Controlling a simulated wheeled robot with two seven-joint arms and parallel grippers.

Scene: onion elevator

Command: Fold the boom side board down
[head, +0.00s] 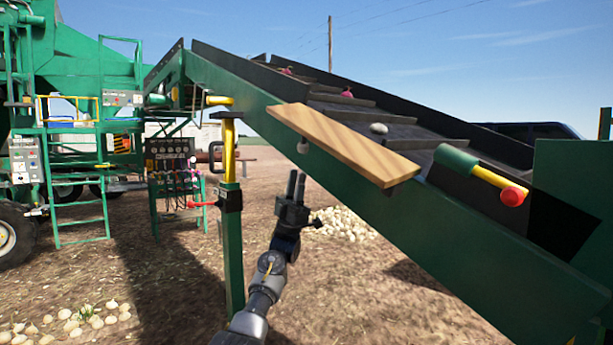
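The boom side board looks to be the wooden plank (345,143) along the upper near edge of the sloping green boom (450,245). Its broad face shows, and it slants down to the right with the boom. My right gripper is not in view.
A green and yellow lever with a red end (485,177) sticks out right of the board. A green post with a yellow top (230,190) stands left of my arm. A valve panel (170,160) is farther left. Onions (342,222) lie on the ground behind my gripper.

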